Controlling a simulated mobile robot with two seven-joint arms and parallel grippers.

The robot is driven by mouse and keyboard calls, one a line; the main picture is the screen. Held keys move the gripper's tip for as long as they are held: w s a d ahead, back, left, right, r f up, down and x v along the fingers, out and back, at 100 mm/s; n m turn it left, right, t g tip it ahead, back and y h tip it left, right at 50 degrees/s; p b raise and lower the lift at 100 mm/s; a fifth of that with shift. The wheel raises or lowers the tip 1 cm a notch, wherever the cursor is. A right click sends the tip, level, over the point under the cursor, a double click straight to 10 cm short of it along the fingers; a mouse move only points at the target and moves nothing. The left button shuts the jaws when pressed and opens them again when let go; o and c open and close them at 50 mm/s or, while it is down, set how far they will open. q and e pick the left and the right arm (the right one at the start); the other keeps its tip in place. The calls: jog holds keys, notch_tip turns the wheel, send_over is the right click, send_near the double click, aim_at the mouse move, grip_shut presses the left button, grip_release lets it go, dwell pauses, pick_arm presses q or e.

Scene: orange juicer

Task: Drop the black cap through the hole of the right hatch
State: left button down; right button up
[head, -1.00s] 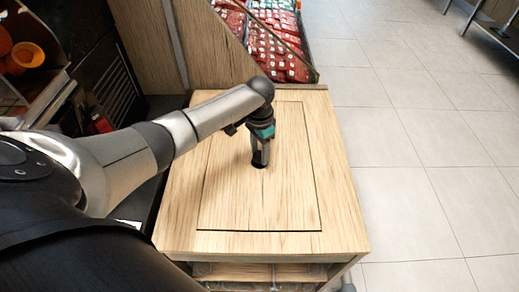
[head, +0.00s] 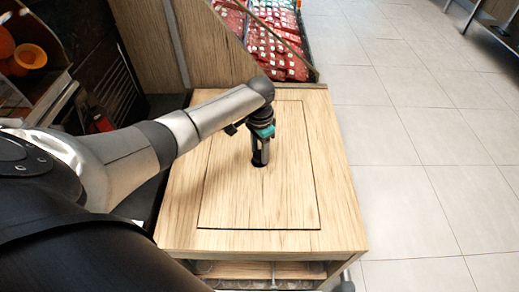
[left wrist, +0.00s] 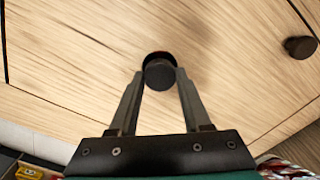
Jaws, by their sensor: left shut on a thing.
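My left gripper (head: 260,162) reaches down onto the wooden hatch panel (head: 255,205) in the counter top. In the left wrist view its two fingertips (left wrist: 160,80) are closed on the black cap (left wrist: 160,75), a small dark round piece. A darker rim of the round hole (left wrist: 158,55) shows just beyond the cap, which overlaps it in this view. I cannot tell whether the cap is above the hole or partly inside it. In the head view the fingers hide most of the hole and cap. My right gripper is not in view.
A dark, round, knob-like piece (left wrist: 300,47) stands on the wood at the right of the left wrist view. A bin of red packets (head: 275,45) is behind the counter. Crates with orange items (head: 28,58) are at left. Tiled floor (head: 440,180) is open at right.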

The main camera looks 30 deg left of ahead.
pick_arm(q)
jog(key=shift+c, duration=1.4)
grip_release()
jog(key=shift+o, duration=0.4)
jog(key=shift+o, duration=1)
